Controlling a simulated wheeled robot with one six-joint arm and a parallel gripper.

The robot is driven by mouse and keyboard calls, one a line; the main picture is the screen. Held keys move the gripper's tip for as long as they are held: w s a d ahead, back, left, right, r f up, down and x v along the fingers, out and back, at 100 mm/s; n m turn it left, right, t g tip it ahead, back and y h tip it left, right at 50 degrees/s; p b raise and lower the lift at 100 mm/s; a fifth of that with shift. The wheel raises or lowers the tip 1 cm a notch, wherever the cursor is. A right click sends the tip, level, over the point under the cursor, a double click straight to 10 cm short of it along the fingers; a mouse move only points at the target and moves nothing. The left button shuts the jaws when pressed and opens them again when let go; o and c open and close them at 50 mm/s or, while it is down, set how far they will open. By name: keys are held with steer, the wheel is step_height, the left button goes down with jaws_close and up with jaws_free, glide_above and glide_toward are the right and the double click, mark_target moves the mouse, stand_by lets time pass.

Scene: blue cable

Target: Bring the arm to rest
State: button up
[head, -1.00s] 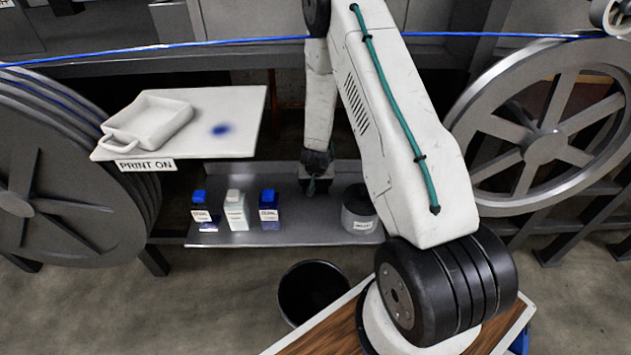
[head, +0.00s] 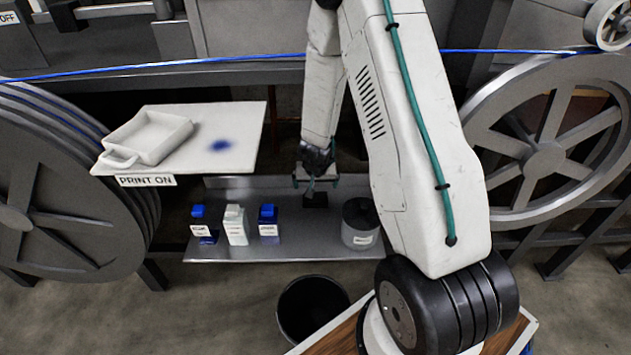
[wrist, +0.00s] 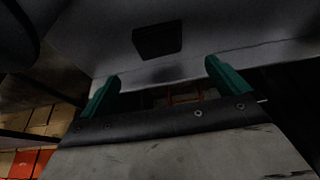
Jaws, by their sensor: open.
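My gripper (head: 316,184) is open and empty above the grey metal shelf (head: 290,247), at the end of my white arm. In the wrist view its two green fingers (wrist: 168,86) are spread apart with nothing between them. A small black block (head: 314,200) sits on the shelf just below the gripper. It also shows in the wrist view (wrist: 158,40), beyond the fingertips and apart from them.
Two blue bottles (head: 203,225) (head: 268,222), a white bottle (head: 236,226) and a grey round container (head: 360,223) stand on the shelf. A white board (head: 240,125) with a tray (head: 150,138) is at left. The blue cable (head: 200,64) crosses above. A black bin (head: 312,303) stands below.

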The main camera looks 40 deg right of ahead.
steer(key=shift+v, duration=0.95)
steer(key=shift+a, duration=0.1)
